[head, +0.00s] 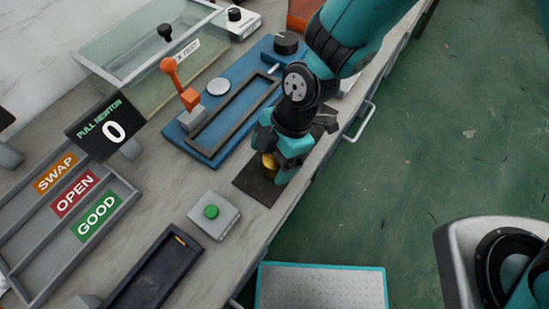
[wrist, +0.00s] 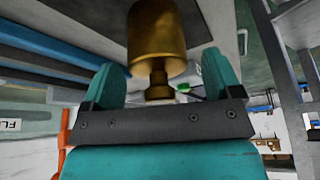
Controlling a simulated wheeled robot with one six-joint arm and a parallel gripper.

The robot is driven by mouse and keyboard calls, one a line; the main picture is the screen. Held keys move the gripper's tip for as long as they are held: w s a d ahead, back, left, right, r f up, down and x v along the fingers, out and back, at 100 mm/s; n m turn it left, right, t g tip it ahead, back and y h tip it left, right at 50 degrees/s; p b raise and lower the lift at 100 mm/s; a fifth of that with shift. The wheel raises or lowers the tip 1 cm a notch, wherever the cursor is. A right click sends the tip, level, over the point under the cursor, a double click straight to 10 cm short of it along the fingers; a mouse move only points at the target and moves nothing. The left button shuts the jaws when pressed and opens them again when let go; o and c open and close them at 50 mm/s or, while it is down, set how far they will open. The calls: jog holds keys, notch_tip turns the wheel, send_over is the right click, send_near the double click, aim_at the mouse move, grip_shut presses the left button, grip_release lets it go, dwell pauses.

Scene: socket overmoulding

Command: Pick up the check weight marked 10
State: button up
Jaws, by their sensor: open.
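A brass check weight (head: 269,162) stands on a dark mat (head: 262,188) near the bench's front edge, partly hidden by my gripper. In the wrist view the brass weight (wrist: 157,45) shows large, with a wide body and a narrow neck and knob. No marking on it can be read. My gripper (head: 275,168) is at the weight. In the wrist view its teal fingers (wrist: 158,82) are open, one on each side of the weight's neck, with gaps visible. Whether any finger touches it, I cannot tell.
A blue fixture (head: 207,148) with an orange lever (head: 171,70) stands behind the mat. A green button box (head: 213,214), a dark tray (head: 151,275) and a sorting tray (head: 127,197) with SWAP, OPEN and GOOD labels lie left. A display (head: 107,126) reads 0. A metal handle (head: 362,122) sticks out from the bench front.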

jog(key=shift+f, duration=0.1)
jog(key=c, duration=1.5)
grip_shut()
jog(key=shift+a, duration=0.1)
